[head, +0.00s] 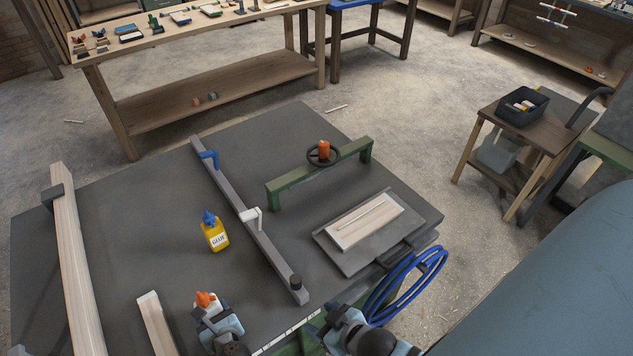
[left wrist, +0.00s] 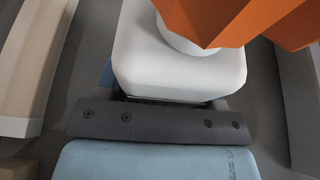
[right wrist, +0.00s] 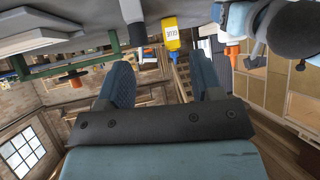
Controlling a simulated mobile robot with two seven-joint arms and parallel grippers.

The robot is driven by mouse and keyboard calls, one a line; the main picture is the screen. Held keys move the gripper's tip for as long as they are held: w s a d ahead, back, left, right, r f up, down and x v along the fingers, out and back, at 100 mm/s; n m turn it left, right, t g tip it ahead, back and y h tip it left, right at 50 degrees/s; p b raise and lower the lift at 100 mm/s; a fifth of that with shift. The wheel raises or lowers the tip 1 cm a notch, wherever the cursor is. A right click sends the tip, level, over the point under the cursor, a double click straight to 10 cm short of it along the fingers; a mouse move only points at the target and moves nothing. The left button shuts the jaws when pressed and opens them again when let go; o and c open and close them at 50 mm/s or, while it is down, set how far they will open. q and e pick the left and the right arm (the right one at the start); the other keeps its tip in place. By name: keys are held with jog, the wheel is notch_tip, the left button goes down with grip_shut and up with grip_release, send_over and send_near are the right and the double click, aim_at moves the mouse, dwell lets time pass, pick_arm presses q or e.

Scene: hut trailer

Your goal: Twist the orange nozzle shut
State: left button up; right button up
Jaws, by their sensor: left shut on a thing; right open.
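My left gripper (head: 207,322) is shut on a white bottle (head: 209,309) at the front of the dark bench. The bottle's faceted orange nozzle (head: 205,298) is on top. In the left wrist view the white bottle (left wrist: 180,70) fills the upper middle, with the orange nozzle (left wrist: 240,20) above it, cut off by the frame. My right gripper (head: 338,318) is at the bench's front edge, right of the bottle and apart from it. In the right wrist view its fingers (right wrist: 160,85) are spread with nothing between them, and the orange nozzle (right wrist: 232,55) shows beyond, to the right.
A yellow glue bottle (head: 215,235) with a blue nozzle stands behind the white bottle. A long bar clamp (head: 235,200) crosses the bench. A green frame (head: 300,183) with an orange-topped wheel, a grey tray (head: 355,262) and a blue hose (head: 400,285) lie right. Wooden boards (head: 75,265) lie left.

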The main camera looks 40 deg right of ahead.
jog(key=shift+c, duration=0.4)
grip_shut()
jog(key=n+g+y, duration=0.4)
jog(key=n+g, duration=0.9)
jog(key=g, duration=0.1)
send_near(204, 297)
jog(key=w+d+r, duration=0.1)
jog(key=w+d, duration=0.3)
jog(key=w, duration=0.1)
jog(key=s+a+f, duration=0.6)
jog(key=f, duration=0.1)
jog(key=shift+a+f, duration=0.25)
